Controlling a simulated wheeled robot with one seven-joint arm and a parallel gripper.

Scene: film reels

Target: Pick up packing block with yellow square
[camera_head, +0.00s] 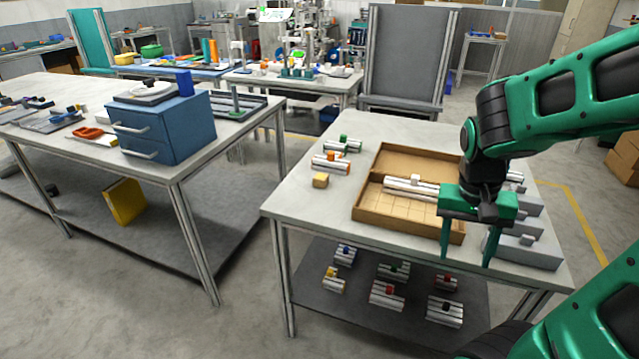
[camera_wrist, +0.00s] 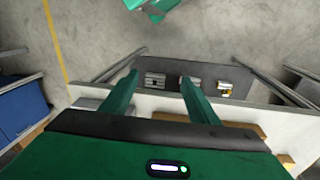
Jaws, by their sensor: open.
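The grey packing block with a yellow square (camera_head: 334,280) lies on the dark lower shelf at its front left in the head view. In the wrist view, a block with a small yellow patch (camera_wrist: 225,89) sits at the right of the row on the shelf. My green gripper (camera_head: 468,240) is open and empty, fingers pointing down, above the tabletop near the tray's right side. It is higher than the yellow block and to its right. In the wrist view the fingers (camera_wrist: 161,80) stand apart with nothing held between them.
The shelf (camera_head: 365,305) also holds several blocks with blue, green, red and black squares. Above it is the tabletop (camera_head: 300,205), with a wooden tray (camera_head: 372,217), blocks with green and orange marks, a tan block (camera_head: 320,181) and grey bins (camera_head: 528,250). Table legs flank the shelf.

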